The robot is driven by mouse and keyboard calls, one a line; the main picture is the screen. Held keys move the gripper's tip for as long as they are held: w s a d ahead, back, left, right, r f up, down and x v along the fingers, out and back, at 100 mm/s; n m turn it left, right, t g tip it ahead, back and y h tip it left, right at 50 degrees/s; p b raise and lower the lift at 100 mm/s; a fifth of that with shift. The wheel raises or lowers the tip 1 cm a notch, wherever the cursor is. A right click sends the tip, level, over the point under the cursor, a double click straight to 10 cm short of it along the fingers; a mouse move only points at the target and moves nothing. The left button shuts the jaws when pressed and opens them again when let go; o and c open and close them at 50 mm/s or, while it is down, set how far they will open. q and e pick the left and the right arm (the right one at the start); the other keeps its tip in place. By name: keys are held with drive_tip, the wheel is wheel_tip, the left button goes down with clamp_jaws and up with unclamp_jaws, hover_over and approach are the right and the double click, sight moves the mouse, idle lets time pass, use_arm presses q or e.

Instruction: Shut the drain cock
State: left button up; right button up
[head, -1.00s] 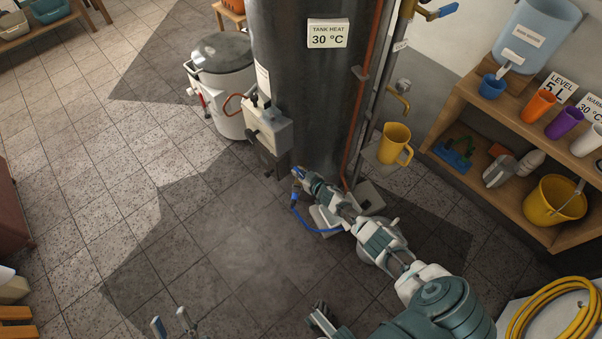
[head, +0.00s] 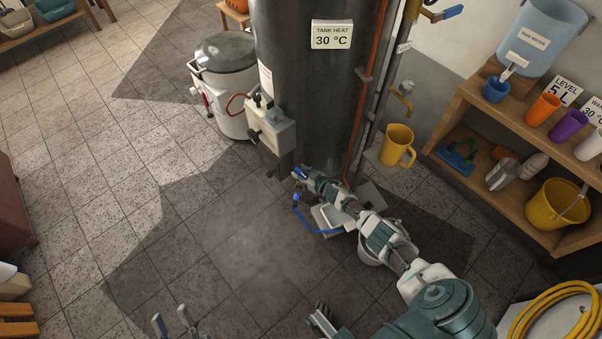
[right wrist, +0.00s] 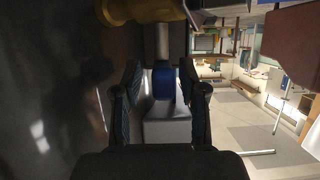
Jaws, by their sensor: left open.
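The drain cock is low at the foot of the dark tank (head: 310,95). In the right wrist view its brass body (right wrist: 130,10) is at the top, with a pale stem leading to a blue handle (right wrist: 163,84). My right gripper (right wrist: 160,95) has one finger on each side of the blue handle, with a visible gap on the left. It looks open around the handle. In the head view my right gripper (head: 306,177) reaches the tank's base and hides most of the cock. My left gripper (head: 171,321) is open and empty at the bottom edge, over the floor.
A control box (head: 272,135) is on the tank's side, with a lidded white drum (head: 224,80) behind. A yellow jug (head: 397,145) and a wooden shelf (head: 470,110) stand right.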

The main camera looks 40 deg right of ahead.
drive_tip(key=shift+s, duration=0.1)
drive_tip(key=shift+s+d+r, duration=0.1)
drive_tip(key=shift+s+r, duration=0.05)
drive_tip(key=shift+s, duration=0.35)
drive_tip(key=a+v, duration=0.1)
drive_tip(key=v, duration=0.9)
drive_tip(key=shift+s+d, duration=0.3)
drive_tip(key=shift+d, duration=0.2)
